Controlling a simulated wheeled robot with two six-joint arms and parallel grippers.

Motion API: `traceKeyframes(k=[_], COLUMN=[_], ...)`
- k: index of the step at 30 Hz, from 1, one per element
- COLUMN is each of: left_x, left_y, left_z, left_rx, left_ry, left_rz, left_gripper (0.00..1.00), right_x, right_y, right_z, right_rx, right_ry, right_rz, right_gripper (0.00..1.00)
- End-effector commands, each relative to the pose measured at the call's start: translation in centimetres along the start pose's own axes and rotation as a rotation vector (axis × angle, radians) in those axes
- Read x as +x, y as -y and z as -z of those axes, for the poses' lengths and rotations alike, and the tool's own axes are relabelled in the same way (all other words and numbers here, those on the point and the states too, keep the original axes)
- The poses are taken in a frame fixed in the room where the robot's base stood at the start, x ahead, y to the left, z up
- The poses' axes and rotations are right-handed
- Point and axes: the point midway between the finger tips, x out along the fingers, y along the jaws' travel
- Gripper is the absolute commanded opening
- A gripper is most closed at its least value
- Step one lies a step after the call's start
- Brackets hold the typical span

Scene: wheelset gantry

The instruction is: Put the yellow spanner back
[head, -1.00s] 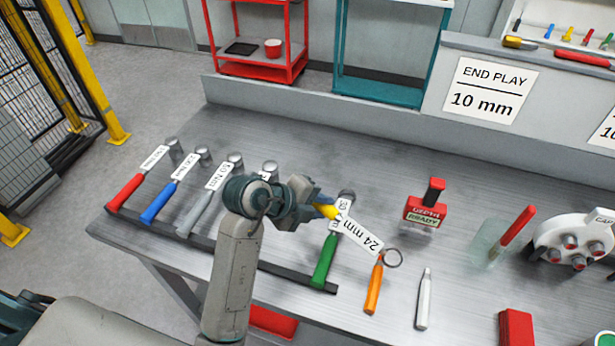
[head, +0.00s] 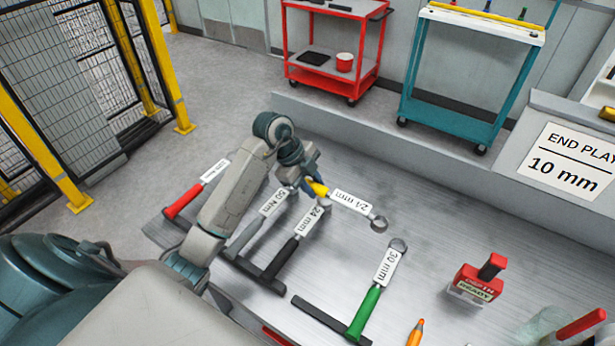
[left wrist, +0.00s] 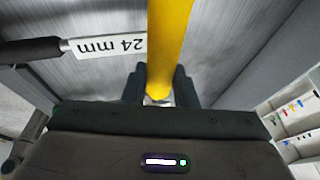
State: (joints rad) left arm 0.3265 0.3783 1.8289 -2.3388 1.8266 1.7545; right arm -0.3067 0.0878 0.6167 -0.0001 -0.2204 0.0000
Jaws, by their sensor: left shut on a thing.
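The yellow spanner (head: 352,201) has a yellow handle, a white size label and a grey ring end pointing right. My left gripper (head: 316,187) is shut on its yellow handle and holds it above the bench. In the left wrist view the yellow handle (left wrist: 168,45) runs up between the fingers (left wrist: 159,88). In the head view the spanner is over the space between a black-handled tool (head: 297,240) labelled 24 mm and a green-handled tool (head: 374,297) labelled 30 mm. The black tool also shows in the left wrist view (left wrist: 30,51). My right gripper is not in view.
A dark rail (head: 325,318) lies under the tool handles. A red-handled tool (head: 184,201) and a grey-handled tool (head: 249,234) lie farther left. A red stamp-like block (head: 478,281) stands to the right. Bare bench (head: 440,235) lies right of the spanner.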

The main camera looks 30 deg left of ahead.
Motion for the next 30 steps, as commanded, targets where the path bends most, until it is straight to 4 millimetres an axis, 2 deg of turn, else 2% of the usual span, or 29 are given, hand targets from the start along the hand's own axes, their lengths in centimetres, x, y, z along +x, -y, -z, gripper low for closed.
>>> traceKeyframes(k=[1,4,13,16,21,30], left_x=[-0.8,-0.8,-1.0,0.5,2.2,2.6], left_y=[0.8,1.8,3.2,2.6,2.2,2.1], left_z=[-1.0,-2.8,-5.6,-5.8,-6.5,-6.7], left_rx=[-0.004,-0.003,0.0,-0.002,0.002,0.003], left_ry=[0.002,0.001,0.0,-0.004,-0.002,-0.001], left_rz=[-0.001,-0.001,0.001,-0.003,0.001,0.003], left_gripper=[0.0,0.0,0.0,0.0,0.0,0.0], right_x=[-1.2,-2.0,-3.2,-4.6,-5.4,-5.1], right_y=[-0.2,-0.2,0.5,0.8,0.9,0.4], right_z=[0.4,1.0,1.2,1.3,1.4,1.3], right_rx=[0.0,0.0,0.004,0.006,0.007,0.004], right_ry=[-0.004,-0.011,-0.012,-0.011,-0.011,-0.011], right_rz=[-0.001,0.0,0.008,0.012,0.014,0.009], right_gripper=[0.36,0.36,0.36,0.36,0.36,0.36])
